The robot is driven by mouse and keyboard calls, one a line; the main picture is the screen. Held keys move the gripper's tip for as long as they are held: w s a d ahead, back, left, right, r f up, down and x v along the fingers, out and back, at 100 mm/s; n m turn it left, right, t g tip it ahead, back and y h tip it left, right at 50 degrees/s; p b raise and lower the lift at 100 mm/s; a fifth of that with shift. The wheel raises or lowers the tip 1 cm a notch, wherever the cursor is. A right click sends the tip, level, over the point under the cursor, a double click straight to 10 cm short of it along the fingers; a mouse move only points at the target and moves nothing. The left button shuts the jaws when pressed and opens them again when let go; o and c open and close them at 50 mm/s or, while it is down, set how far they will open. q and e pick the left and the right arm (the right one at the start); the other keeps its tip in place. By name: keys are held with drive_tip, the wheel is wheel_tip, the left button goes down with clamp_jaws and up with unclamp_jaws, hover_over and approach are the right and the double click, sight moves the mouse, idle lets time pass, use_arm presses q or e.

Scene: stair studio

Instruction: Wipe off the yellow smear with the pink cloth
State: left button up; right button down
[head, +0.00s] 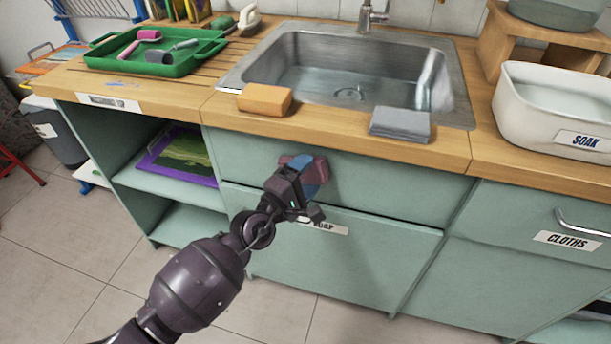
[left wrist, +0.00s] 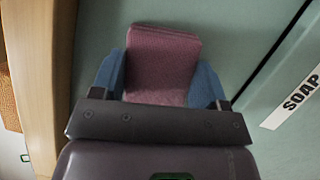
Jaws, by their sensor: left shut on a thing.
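The pink cloth (head: 321,167) is a folded, dull pink pad held in my left gripper (head: 303,175), in front of the green cabinet front below the sink. In the left wrist view the pink cloth (left wrist: 162,62) sits between the two blue fingers of my left gripper (left wrist: 163,82), which is shut on it. I cannot tell whether the cloth touches the cabinet front. I see no yellow smear in either view; the cloth and gripper hide part of the cabinet front. My right gripper is not in view.
An orange sponge (head: 264,100) and a folded grey cloth (head: 400,124) lie at the counter's front edge by the sink (head: 285,62). A green tray (head: 180,68) holds tools at left; a white SOAK basin (head: 520,95) stands at right. A blue mark (head: 122,84) is on the left counter.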

sight(333, 170)
use_arm(q)
drive_tip(key=shift+d+r, duration=0.1)
drive_tip(key=shift+d, duration=0.05)
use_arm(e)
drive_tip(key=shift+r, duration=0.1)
use_arm(q)
drive_tip(key=shift+s+d+r+p, duration=0.1)
drive_tip(key=shift+s+d+p, duration=0.25)
drive_tip(key=shift+d, duration=0.4)
drive_tip(key=shift+s+d, duration=0.15)
drive_tip(key=shift+d, duration=0.35)
drive_tip(key=shift+s+d, duration=0.15)
drive_tip(key=shift+d, duration=0.35)
drive_tip(key=shift+w+a+f, duration=0.1)
drive_tip(key=shift+w+a, duration=0.2)
drive_tip(key=shift+a, duration=0.4)
drive_tip(key=shift+w+a+f, duration=0.1)
drive_tip(key=shift+w+a, duration=0.2)
drive_tip(key=shift+a, duration=0.4)
drive_tip(key=shift+w+a+r, duration=0.1)
drive_tip(key=shift+w+a, duration=0.1)
drive_tip(key=shift+a, duration=0.25)
drive_tip(key=shift+w+a+r, duration=0.15)
drive_tip(key=shift+c, duration=0.4)
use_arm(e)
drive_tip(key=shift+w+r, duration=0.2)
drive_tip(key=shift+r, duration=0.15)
